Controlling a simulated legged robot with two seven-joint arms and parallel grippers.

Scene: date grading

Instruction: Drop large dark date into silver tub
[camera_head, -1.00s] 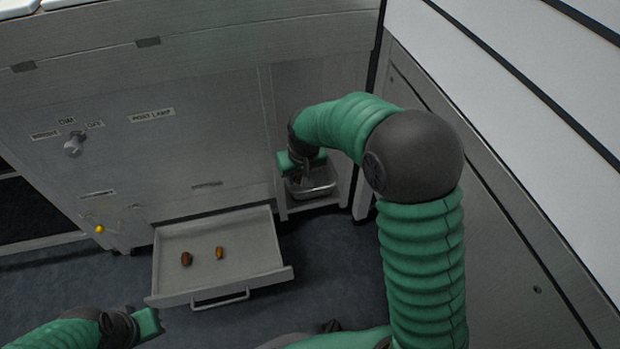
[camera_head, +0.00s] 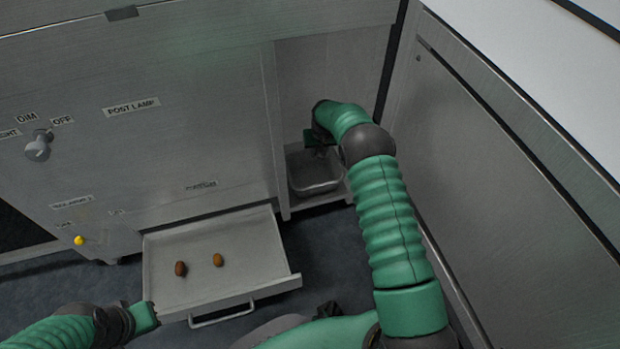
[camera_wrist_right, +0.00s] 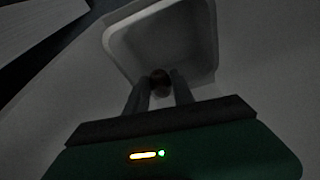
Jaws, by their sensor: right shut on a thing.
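The silver tub (camera_head: 316,184) stands in the open niche at the right of the cabinet; its inside and rim also show in the right wrist view (camera_wrist_right: 205,55). My right gripper (camera_head: 318,150) is at the tub's far side, partly hidden by its own wrist. In the right wrist view its fingers (camera_wrist_right: 160,85) are shut on a dark brown date (camera_wrist_right: 160,80), which shows against the tub's near edge. My left gripper (camera_head: 150,312) is at the lower left, left of the drawer's front; its finger gap cannot be made out.
An open drawer (camera_head: 235,285) holds two dates, a darker one (camera_head: 180,269) and a lighter brown one (camera_head: 218,260). A knob (camera_head: 39,146) and a yellow button (camera_head: 79,240) are on the cabinet front. A panel wall (camera_head: 500,170) bounds the right side.

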